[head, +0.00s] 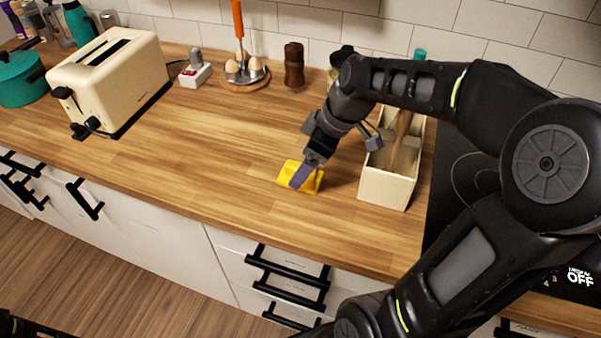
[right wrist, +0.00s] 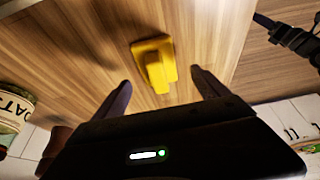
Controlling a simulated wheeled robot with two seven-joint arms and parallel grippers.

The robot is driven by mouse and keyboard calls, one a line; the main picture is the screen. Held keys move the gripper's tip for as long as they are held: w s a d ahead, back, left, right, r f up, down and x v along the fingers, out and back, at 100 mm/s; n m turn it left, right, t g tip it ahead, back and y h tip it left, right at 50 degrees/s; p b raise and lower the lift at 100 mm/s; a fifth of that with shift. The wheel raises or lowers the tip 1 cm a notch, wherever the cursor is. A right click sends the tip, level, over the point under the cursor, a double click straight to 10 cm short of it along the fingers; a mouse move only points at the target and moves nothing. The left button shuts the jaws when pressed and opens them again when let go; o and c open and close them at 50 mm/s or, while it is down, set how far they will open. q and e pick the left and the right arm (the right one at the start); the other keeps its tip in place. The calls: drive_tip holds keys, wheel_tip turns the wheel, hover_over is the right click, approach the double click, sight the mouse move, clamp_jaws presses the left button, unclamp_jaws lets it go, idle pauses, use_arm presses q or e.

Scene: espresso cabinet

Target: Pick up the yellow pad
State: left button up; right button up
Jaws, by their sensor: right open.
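The yellow pad (head: 313,184) lies on the wooden counter, left of the cream utensil box. It also shows in the right wrist view (right wrist: 157,64), with a raised ridge on top. My right gripper (head: 304,174) is above the pad in the head view, and its finger hides part of it. In the right wrist view my right gripper (right wrist: 161,92) is open, with its two fingers apart and the pad lying between and beyond their tips. No contact with the pad is visible. Only a dark bit of my left arm shows at the bottom left of the head view; its gripper is out of view.
The cream utensil box (head: 386,188) stands close to the right of the pad, with the black cooktop (head: 455,190) beyond. A cream toaster (head: 112,82), an egg holder (head: 245,75) and a brown mill (head: 294,66) stand behind. The counter (head: 190,150) left of the pad is clear.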

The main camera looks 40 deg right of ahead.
drive_tip(key=x, duration=0.4)
drive_tip(key=shift+w+d, duration=0.1)
drive_tip(key=shift+c, duration=0.3)
drive_tip(key=c, duration=1.4)
drive_tip(key=shift+r, duration=0.1)
drive_tip(key=shift+c, duration=0.2)
wheel_tip(320, 180, up, 10)
